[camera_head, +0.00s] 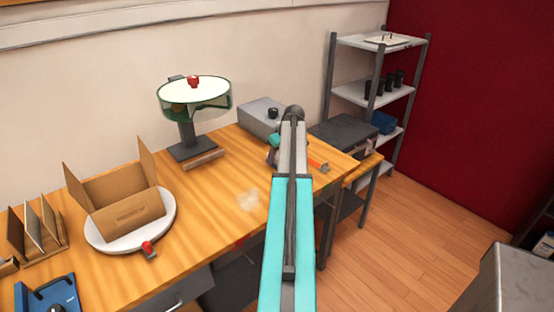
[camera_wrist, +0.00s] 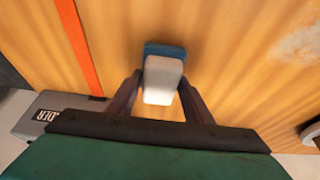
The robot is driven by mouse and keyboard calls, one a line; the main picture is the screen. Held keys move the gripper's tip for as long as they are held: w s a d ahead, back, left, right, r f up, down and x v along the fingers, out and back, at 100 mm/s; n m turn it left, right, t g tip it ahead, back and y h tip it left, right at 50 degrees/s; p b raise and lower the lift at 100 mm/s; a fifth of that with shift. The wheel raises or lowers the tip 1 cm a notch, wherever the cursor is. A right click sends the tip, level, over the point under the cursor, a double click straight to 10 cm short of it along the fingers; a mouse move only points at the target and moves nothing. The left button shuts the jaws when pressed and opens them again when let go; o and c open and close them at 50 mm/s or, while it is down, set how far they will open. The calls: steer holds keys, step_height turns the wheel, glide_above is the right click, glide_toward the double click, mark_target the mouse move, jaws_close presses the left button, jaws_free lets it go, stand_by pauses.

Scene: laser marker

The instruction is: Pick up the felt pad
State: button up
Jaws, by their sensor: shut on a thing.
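The felt pad (camera_wrist: 163,84) is a small block with a pale grey-white face and a dark blue layer at its far end. It is in the middle of the wrist view, between the two dark fingers of my gripper (camera_wrist: 160,92). The gripper is shut on the pad, with one finger against each side. The wooden table lies below; I cannot tell whether the pad touches it. In the head view my arm hides the pad and the fingers.
An orange strip (camera_wrist: 82,48) and a grey labelled box (camera_wrist: 48,112) lie left of the pad in the wrist view. In the head view, a cardboard box (camera_head: 128,209) stands on a white turntable (camera_head: 165,222). A green-rimmed round device (camera_head: 196,92) stands at the back. The table's middle is mostly clear.

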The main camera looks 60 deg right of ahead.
steer(key=shift+r+b, duration=0.65)
steer(key=shift+r, duration=0.85)
steer(key=s+a+b, duration=0.1)
steer(key=s+a, duration=0.2)
steer(key=s+a+r+b, duration=0.1)
steer(key=s+a, duration=0.3)
steer(key=s+a+b, duration=0.1)
steer(key=s+a, duration=0.2)
steer(key=shift+s+a+r, duration=0.2)
steer(key=shift+s+a, duration=0.45)
steer(key=shift+s, duration=0.05)
